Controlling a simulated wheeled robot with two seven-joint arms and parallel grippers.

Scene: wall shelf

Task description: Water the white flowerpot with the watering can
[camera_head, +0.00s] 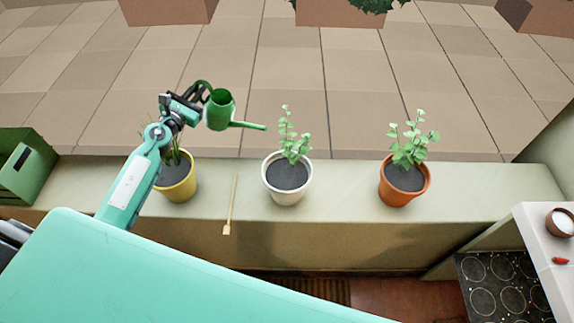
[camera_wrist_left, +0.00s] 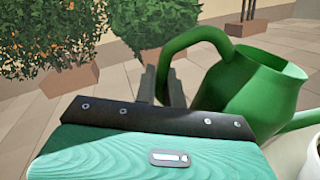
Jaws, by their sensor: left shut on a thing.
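The green watering can (camera_head: 219,110) is held up in the air above the left part of the ledge, its spout pointing right toward the white flowerpot. My left gripper (camera_head: 196,98) is shut on the can's handle. The white flowerpot (camera_head: 287,190) stands upright on the ledge with dark soil and a leafy plant. The spout tip is left of this plant and apart from it in the head view. In the left wrist view the can (camera_wrist_left: 250,95) fills the right side, and a pale rim shows at the lower right. My right gripper is not in view.
A yellow pot (camera_head: 178,188) stands left below my left gripper, an orange pot (camera_head: 404,188) to the right. A thin wooden tool (camera_head: 231,205) lies on the ledge (camera_head: 340,205) between the yellow and white pots. A green crate (camera_head: 25,165) is at far left.

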